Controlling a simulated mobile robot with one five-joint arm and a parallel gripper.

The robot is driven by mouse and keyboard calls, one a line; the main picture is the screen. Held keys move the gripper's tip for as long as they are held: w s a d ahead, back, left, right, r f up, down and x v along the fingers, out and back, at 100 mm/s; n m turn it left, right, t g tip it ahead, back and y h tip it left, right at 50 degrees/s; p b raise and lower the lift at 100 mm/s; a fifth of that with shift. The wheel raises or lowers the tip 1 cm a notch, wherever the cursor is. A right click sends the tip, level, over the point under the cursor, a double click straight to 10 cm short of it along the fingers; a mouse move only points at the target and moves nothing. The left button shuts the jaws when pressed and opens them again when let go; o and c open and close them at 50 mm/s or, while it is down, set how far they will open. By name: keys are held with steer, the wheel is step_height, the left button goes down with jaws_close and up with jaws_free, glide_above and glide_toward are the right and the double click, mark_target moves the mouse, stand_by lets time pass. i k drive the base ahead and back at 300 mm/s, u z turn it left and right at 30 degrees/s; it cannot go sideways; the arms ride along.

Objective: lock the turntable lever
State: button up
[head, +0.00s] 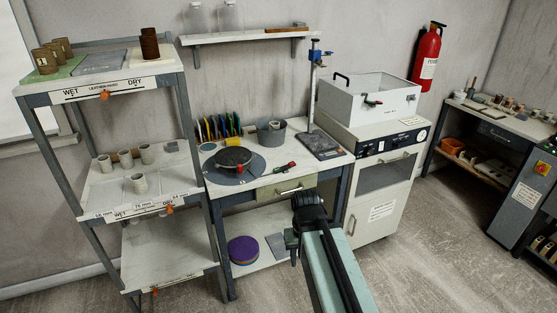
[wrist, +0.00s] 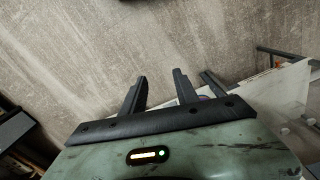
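The turntable (head: 233,157) is a dark round disc on a blue-grey round base, on the white-topped workbench. The turntable cannot be made out in the wrist view.
A shelf rack (head: 125,190) with clay cups stands left of the bench. A grey bucket (head: 271,132), coloured upright discs and a stand with a dark base (head: 324,146) are on the bench. A white cabinet (head: 385,175) stands to the right. The floor between cabinet and right table is clear.

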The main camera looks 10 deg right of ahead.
mark_target(291, 165)
steer(key=i, duration=0.7)
steer(key=u, duration=1.45)
steer(key=k, duration=0.75)
steer(key=u, duration=0.4)
steer(key=i, duration=0.5)
